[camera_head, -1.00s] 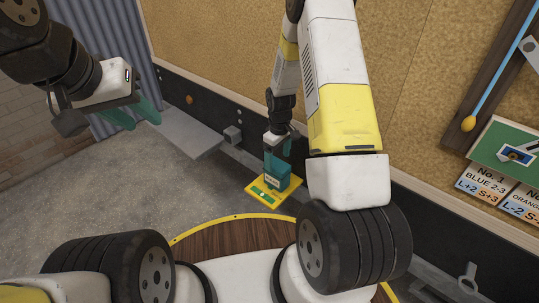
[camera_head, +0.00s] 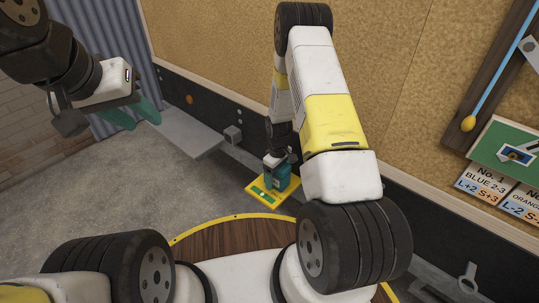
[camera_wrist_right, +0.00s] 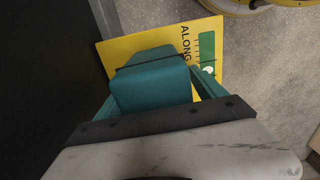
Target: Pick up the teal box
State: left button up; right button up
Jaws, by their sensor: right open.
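The teal box (camera_wrist_right: 150,85) stands on a yellow board (camera_wrist_right: 112,52) and fills the middle of the right wrist view. A dark band runs across it. My right gripper (camera_head: 275,172) is open, low over the board, with a teal finger on either side of the box. I cannot tell whether the fingers touch it. In the head view the box (camera_head: 284,181) is partly hidden by the gripper. My left gripper (camera_head: 133,113) is raised at the upper left, open and empty, well away from the box.
A wall with a dark skirting (camera_head: 225,114) runs close behind the board. A grey ledge (camera_head: 187,133) juts out to the left. The grey floor (camera_head: 120,185) is clear left of the board. A round wooden top (camera_head: 225,245) with a yellow rim lies in front.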

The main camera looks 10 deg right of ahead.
jog(key=c, duration=1.6)
jog(key=shift+r, duration=0.1)
